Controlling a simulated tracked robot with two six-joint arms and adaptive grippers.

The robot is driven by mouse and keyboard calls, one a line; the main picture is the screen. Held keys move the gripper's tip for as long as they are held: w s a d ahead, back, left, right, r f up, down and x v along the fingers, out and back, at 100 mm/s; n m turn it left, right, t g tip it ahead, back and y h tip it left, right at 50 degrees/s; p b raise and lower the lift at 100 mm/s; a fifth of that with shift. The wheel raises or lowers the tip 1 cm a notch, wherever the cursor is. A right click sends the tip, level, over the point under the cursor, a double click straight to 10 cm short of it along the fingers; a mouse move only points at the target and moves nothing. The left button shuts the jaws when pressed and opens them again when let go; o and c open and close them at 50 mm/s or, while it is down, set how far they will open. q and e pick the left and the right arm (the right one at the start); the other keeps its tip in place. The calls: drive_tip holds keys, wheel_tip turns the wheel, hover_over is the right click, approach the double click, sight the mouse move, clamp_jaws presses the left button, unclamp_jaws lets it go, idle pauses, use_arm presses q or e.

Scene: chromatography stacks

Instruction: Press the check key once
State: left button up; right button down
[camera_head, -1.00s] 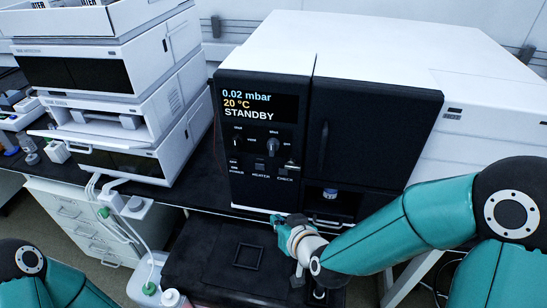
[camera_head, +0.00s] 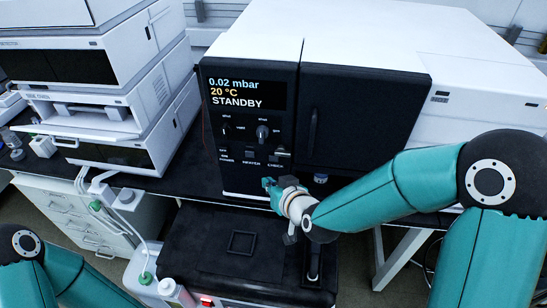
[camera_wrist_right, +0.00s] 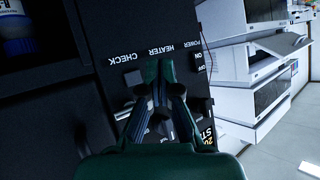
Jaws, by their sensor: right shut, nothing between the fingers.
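The check key (camera_head: 275,154) is a small key above the CHECK label on the instrument's black front panel. In the right wrist view, where the panel shows upside down, the check key (camera_wrist_right: 133,78) is a grey block to the left of the fingers. My right gripper (camera_head: 268,183) is shut and empty, just below the CHECK label in the head view. In the right wrist view its fingertips (camera_wrist_right: 159,65) lie near the HEATER label and cover the heater key's area. Contact with the panel cannot be told. My left gripper is out of view.
The display (camera_head: 245,92) reads 0.02 mbar, 20 °C, STANDBY. The heater key (camera_head: 250,152) is left of the check key, with knobs (camera_head: 262,133) above. A dark door (camera_head: 355,125) is to the right. A black-topped unit (camera_head: 220,245) stands below in front.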

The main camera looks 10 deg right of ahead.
sight(274, 158)
drive_tip(key=shift+w+d, duration=0.35)
drive_tip(key=shift+w, duration=0.4)
drive_tip(key=shift+w+d, duration=0.3)
drive_tip(key=shift+w, duration=0.45)
drive_tip(key=shift+w+d, duration=0.35)
drive_tip(key=shift+w, duration=0.4)
drive_tip(key=shift+w+b, duration=0.1)
drive_tip(key=shift+b, duration=0.25)
drive_tip(key=shift+w+d, duration=0.15)
drive_tip(key=shift+w, duration=0.1)
drive_tip(key=shift+w+d+r+b, duration=0.1)
drive_tip(key=shift+w+b, duration=0.25)
drive_tip(key=shift+w, duration=0.05)
drive_tip(key=shift+s, duration=0.1)
idle(0.3)
drive_tip(key=shift+s+a+b, duration=0.25)
drive_tip(key=shift+s+b, duration=0.05)
drive_tip(key=shift+s, duration=0.4)
